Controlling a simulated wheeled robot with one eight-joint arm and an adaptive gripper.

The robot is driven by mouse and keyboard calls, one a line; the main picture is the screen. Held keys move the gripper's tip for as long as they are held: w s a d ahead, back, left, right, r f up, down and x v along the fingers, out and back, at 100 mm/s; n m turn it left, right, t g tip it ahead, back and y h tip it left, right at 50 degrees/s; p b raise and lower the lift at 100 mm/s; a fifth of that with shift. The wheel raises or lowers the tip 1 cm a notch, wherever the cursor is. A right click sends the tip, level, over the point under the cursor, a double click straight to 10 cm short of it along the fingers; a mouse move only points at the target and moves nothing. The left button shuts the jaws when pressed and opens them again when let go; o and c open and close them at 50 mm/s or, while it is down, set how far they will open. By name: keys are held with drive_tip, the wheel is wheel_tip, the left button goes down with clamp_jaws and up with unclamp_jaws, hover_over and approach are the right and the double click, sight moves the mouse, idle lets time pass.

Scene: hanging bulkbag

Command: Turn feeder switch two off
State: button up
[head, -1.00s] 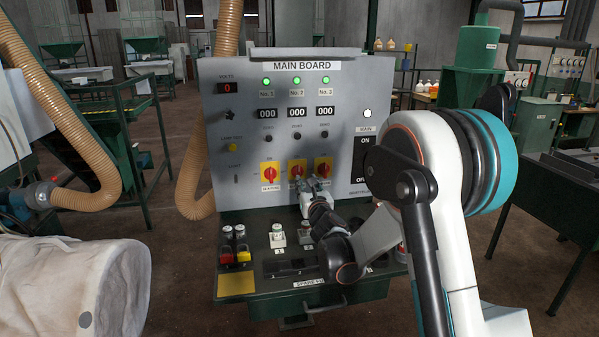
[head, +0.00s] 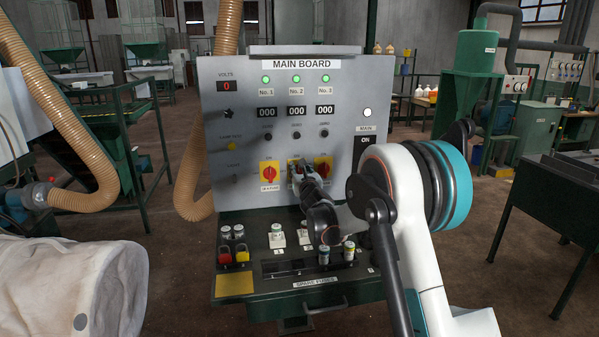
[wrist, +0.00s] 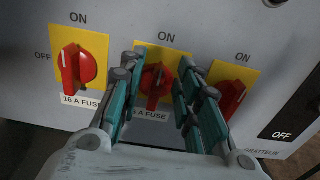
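Feeder switch two (wrist: 155,82) is the middle red rotary knob on a yellow plate on the main board (head: 345,85). Its handle is roughly upright, toward the ON label above it. My gripper (wrist: 161,78) is open, with one teal-padded finger on either side of this knob. I cannot tell whether either finger touches it. In the head view my gripper (head: 297,168) hides most of the middle switch. The left switch (wrist: 77,66) and the right switch (wrist: 229,97) flank it, and the right finger is close to the right switch.
A large main ON/OFF switch (wrist: 292,105) is at the right of the board. A white bulk bag (head: 60,290) is at the lower left, beside a ribbed hose (head: 195,165).

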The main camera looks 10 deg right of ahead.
clamp_jaws()
drive_tip(key=shift+n, duration=0.3)
drive_tip(key=shift+a+f+n+p, duration=0.15)
drive_tip(key=shift+a+f+n, duration=0.25)
drive_tip(key=shift+n, duration=2.45)
drive_tip(key=shift+a+f+n+p, duration=0.2)
drive_tip(key=shift+a+f+n, duration=0.15)
drive_tip(key=shift+n, duration=2.55)
drive_tip(key=shift+a+f+n+p, duration=0.15)
drive_tip(key=shift+a+f+n, duration=0.25)
drive_tip(key=shift+n, duration=2.45)
unclamp_jaws()
